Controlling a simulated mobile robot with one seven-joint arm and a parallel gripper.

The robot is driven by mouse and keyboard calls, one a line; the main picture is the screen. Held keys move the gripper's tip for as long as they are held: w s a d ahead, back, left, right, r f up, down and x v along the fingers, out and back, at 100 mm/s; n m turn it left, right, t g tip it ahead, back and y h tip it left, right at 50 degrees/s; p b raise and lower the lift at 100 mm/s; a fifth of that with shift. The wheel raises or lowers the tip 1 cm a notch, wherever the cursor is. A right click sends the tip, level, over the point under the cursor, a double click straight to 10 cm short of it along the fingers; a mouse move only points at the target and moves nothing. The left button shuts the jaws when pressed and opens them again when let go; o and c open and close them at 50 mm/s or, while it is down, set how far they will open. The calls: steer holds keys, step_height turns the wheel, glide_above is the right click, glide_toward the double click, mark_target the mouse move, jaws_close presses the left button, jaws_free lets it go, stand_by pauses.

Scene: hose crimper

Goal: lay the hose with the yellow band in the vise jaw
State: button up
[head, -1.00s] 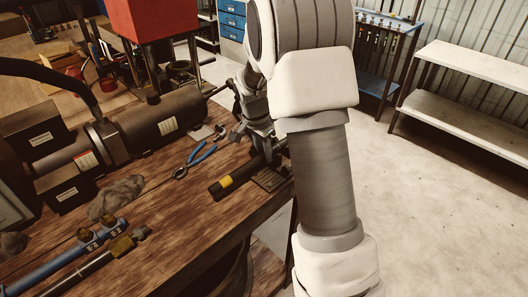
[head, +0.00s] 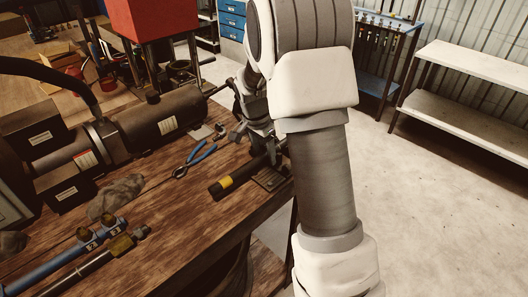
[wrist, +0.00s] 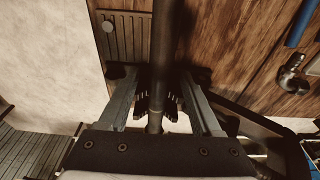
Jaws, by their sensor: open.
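The hose with the yellow band (head: 243,173) is a dark tube lying at the right edge of the workbench in the head view. Its banded end points left, and its other end runs under my gripper (head: 258,134). In the wrist view the hose (wrist: 166,35) runs lengthwise between the two spread fingers of my gripper (wrist: 158,76), with gaps at both sides. Dark toothed jaws (wrist: 142,102), apparently the vise's, flank the hose lower down. Whether they touch it, or how deep it sits, I cannot tell. My gripper is open.
A ridged metal plate (wrist: 125,38) lies beside the hose. Blue-handled pliers (head: 196,158), a grey rag (head: 117,197) and other hoses (head: 75,255) lie on the wooden bench (head: 190,230). A large dark cylinder machine (head: 160,117) stands behind. Open floor lies to the right.

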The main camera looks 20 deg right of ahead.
mark_target(256, 158)
step_height(256, 158, up, 16)
steer(key=s+a, duration=0.1)
steer(key=a, duration=0.2)
steer(key=s+a+r+n+t+y, duration=0.1)
steer(key=s+a+r+n, duration=0.15)
steer(key=s, duration=0.35)
steer(key=s+a+r+n+t, duration=0.1)
steer(key=s+r+n, duration=0.3)
steer(key=s, duration=0.2)
steer(key=s+a+f+n+t, duration=0.1)
steer(key=s+a+n, duration=0.1)
steer(key=s, duration=0.4)
steer(key=s+a+f+n+t+y, duration=0.1)
steer(key=s+f+n, duration=0.1)
steer(key=s+n, duration=0.3)
steer(key=shift+s+a+t+p, duration=0.4)
steer(key=shift+s, duration=0.8)
steer(key=shift+o, duration=0.2)
